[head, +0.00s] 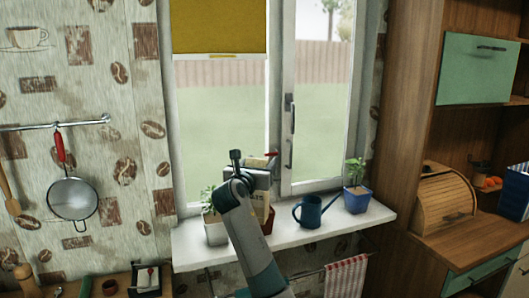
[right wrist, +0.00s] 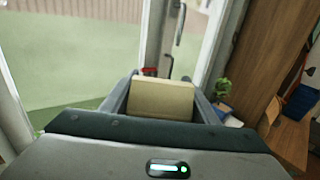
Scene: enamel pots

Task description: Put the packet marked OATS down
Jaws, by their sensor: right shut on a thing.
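My right gripper (head: 262,178) reaches over the window sill (head: 300,235) in the head view. In the right wrist view its two fingers (right wrist: 160,82) are shut on a tan, box-shaped packet (right wrist: 160,99). The packet also shows in the head view as a brownish strip (head: 260,203) below the gripper, largely hidden by my arm. No marking on it can be read. It stands over the sill between a potted plant and a blue watering can; I cannot tell whether its base touches the sill. My left gripper is not in view.
The potted plant (head: 214,228) is close on the left. The watering can (head: 312,212) is on the right, then a blue-potted plant (head: 356,198). The window (head: 225,125) stands behind. Bare sill shows along the front edge. A wooden bread box (head: 445,200) is farther right.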

